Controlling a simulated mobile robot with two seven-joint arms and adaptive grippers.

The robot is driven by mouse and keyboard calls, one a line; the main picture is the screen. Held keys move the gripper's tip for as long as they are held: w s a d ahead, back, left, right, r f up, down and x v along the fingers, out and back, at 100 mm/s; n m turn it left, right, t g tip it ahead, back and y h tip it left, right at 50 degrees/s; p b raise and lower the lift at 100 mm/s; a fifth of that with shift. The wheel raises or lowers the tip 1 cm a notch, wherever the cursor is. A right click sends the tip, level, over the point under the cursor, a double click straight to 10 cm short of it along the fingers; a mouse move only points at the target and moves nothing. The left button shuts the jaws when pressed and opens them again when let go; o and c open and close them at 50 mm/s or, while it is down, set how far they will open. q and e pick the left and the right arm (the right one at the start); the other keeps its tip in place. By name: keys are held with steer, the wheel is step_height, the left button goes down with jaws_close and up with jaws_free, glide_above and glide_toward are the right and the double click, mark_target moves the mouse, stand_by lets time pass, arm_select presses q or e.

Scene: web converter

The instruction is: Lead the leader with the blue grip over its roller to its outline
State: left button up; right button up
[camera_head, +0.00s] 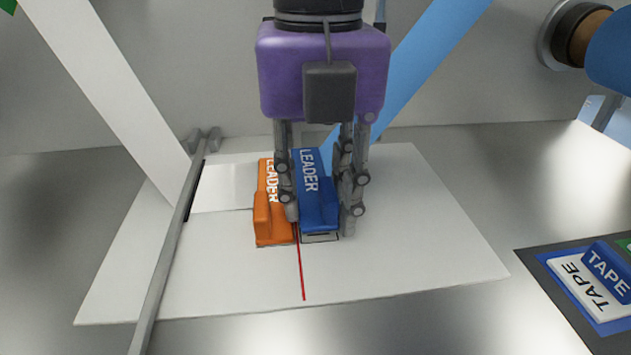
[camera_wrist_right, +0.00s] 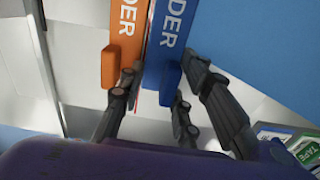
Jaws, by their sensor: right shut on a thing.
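The blue leader grip (camera_head: 316,190), lettered LEADER, lies on the white board (camera_head: 420,250) just right of the red line (camera_head: 300,265). A blue web band (camera_head: 425,55) runs up and right from behind it. A dark outline (camera_head: 322,238) shows at its near end; how well it lines up is partly hidden. My right gripper (camera_head: 322,210) points down with its fingers on both sides of the blue grip, shut on it. The grip also shows between the fingers in the right wrist view (camera_wrist_right: 163,60). My left gripper is not in view.
The orange leader (camera_head: 268,215), with a white web (camera_head: 100,90), sits close along the blue grip's left side. A thin metal bar (camera_head: 168,255) crosses the board's left. A blue TAPE piece (camera_head: 606,270) lies at the right. The board's front right is clear.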

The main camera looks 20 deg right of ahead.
steer(key=shift+f, duration=0.35)
steer(key=shift+f+b, duration=0.25)
steer(key=shift+b, duration=0.05)
steer(key=shift+s+f, duration=0.2)
steer(key=shift+f, duration=0.05)
steer(key=shift+d+f, duration=0.1)
stand_by(0.9)
steer(key=o, duration=1.2)
steer(key=shift+o, duration=0.5)
steer(key=shift+w, duration=0.1)
